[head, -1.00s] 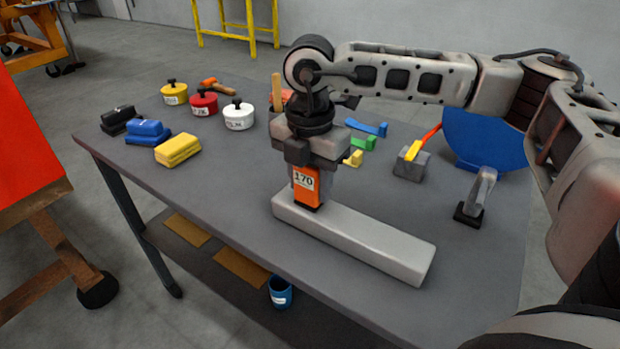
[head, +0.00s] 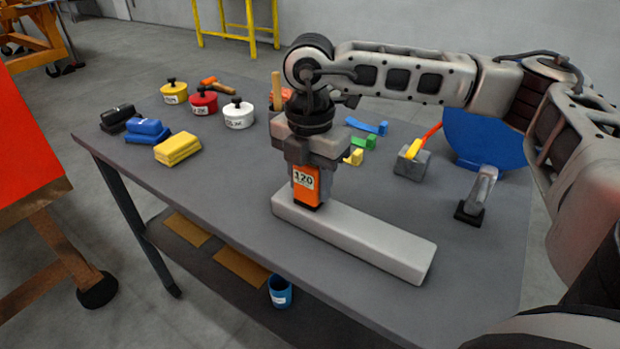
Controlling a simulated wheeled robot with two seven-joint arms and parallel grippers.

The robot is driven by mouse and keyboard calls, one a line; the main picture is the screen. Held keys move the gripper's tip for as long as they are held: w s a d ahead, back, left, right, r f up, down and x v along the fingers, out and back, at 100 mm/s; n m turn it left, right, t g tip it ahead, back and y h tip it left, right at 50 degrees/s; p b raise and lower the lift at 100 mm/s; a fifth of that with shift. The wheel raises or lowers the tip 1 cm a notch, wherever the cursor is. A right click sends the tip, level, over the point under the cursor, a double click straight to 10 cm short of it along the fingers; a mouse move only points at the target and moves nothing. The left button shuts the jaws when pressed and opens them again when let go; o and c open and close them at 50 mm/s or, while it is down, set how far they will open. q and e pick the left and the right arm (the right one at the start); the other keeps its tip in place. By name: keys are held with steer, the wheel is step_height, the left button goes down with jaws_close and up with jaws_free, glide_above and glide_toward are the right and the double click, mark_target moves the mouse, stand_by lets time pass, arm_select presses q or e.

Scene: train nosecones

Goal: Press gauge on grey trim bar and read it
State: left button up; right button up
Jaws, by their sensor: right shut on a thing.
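The grey trim bar (head: 365,240) lies on the table, its long side running from the middle toward the front right. My right gripper (head: 307,163) is shut on the orange gauge (head: 306,190) and holds it upright. The gauge's dark lower end meets the top of the bar near its left end and appears to touch it. The white display on the gauge faces the camera and appears to read 120. The gripper fingers hide the gauge's upper part. My left gripper is not in view.
On the grey table (head: 235,205) stand yellow, red and white lidded pots (head: 239,115) and black, blue and yellow blocks (head: 178,149) at left.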

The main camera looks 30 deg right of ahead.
steer(key=shift+s+f, duration=0.1)
stand_by(0.4)
steer(key=shift+r+p, duration=1.05)
steer(key=shift+r, duration=0.55)
steer(key=shift+r+p, duration=1.2)
steer(key=shift+r, duration=0.75)
